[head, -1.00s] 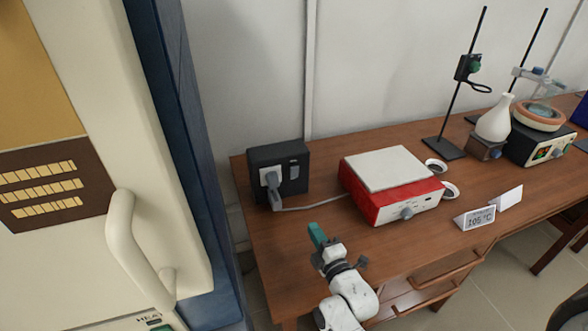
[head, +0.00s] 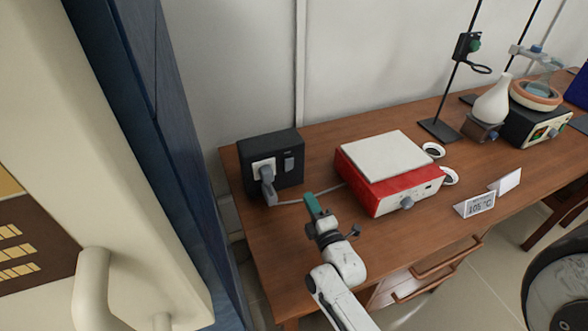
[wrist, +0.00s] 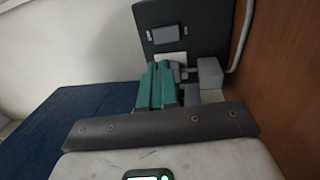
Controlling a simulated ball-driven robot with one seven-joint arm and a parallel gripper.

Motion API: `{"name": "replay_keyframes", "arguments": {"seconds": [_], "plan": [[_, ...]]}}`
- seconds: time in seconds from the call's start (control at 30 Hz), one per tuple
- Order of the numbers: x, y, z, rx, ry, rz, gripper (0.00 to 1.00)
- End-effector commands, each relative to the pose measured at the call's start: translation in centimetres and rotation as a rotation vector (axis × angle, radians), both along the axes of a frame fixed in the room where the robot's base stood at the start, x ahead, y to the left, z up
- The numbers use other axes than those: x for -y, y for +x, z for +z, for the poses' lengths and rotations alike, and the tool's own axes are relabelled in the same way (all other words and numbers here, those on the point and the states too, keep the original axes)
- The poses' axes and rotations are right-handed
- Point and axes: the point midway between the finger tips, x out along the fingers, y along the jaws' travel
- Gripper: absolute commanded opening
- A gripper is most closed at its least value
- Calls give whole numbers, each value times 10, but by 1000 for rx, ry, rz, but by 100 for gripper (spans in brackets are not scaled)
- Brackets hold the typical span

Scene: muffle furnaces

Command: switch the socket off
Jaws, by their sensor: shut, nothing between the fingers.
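The socket is a dark box (head: 285,182) standing on the wooden bench's left end. Its small grey switch (head: 289,162) is on the front face, right of a white outlet plate with a grey plug (head: 267,182) in it. My gripper (head: 312,205), with green fingers, is shut and empty, in front and to the right of the box, apart from it in the head view. In the wrist view the fingers (wrist: 164,86) point towards the box (wrist: 205,28), with the switch (wrist: 166,32) above them and the plug (wrist: 211,74) to their right. I cannot tell the switch's position.
A red and white hotplate (head: 390,175) stands right of the socket, with the plug's cable running towards it. A temperature sign (head: 478,205) and stands with glassware are further right. A large cream and blue cabinet (head: 150,190) fills the left side.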

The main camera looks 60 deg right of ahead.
Motion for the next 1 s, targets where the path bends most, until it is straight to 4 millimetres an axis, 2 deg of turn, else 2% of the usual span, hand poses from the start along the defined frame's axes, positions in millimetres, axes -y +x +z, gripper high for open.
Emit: {"name": "replay_keyframes", "arguments": {"seconds": [0.3,0.5,0.7,1.0], "plan": [[38,51,12,3,-3,1,0],[59,77,16,2,-1,0,0],[70,93,17,1,1,1,0],[73,97,17,1,1,1,0]]}}
